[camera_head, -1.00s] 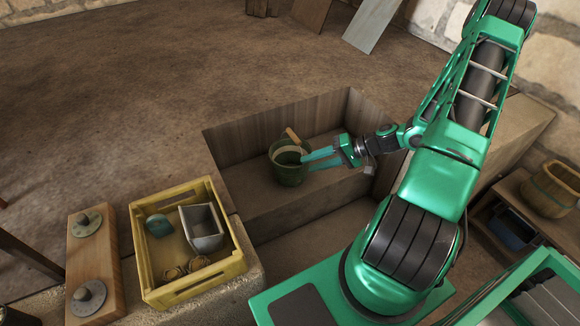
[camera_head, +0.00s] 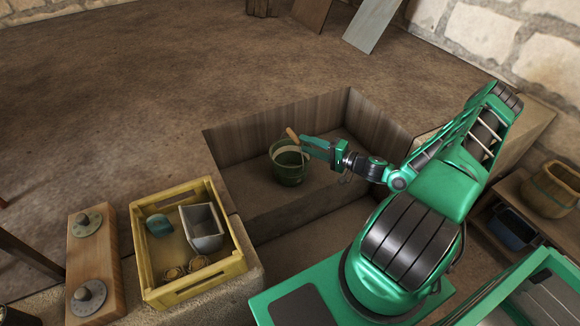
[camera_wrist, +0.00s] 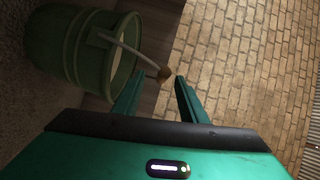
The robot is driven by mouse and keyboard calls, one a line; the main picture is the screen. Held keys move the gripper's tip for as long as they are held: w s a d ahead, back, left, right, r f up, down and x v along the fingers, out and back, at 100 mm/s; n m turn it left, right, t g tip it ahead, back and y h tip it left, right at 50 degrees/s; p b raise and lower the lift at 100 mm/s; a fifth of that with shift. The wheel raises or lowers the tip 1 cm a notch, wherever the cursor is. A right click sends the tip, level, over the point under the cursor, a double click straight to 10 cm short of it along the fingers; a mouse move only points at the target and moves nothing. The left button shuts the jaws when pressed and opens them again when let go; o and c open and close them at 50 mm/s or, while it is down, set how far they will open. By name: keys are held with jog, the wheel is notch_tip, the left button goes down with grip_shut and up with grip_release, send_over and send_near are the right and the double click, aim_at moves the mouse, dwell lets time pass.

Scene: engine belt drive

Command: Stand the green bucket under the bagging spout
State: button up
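The green bucket (camera_head: 289,174) stands upright in a sunken wooden-walled recess (camera_head: 238,141), with its wire handle raised. The handle's wooden grip (camera_head: 291,134) is above the rim. My gripper (camera_head: 305,145) is beside the handle on its right, above the bucket's rim. In the wrist view the bucket (camera_wrist: 62,42) fills the upper left, and my gripper's fingers (camera_wrist: 160,79) are apart with nothing between them. The wooden grip (camera_wrist: 165,73) shows just beyond the fingertips, roughly in line with the gap. I cannot make out the bagging spout in either view.
A yellow crate (camera_head: 155,294) holding a grey metal box (camera_head: 203,228) and small items stands left of the recess, beside a wooden board with metal knobs (camera_head: 95,262). A shelf at right holds a wooden tub (camera_head: 553,190). The recess walls surround the bucket.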

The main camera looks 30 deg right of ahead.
aim_at(294, 138)
jog(key=shift+d+r+x, duration=0.1)
jog(key=shift+r+x, duration=0.05)
jog(key=shift+x, duration=1.5)
jog(key=shift+d+r+x, duration=0.1)
jog(key=shift+r+x, duration=0.05)
jog(key=shift+x, duration=1.5)
jog(key=shift+w, duration=0.1)
jog(key=c, duration=0.9)
grip_shut()
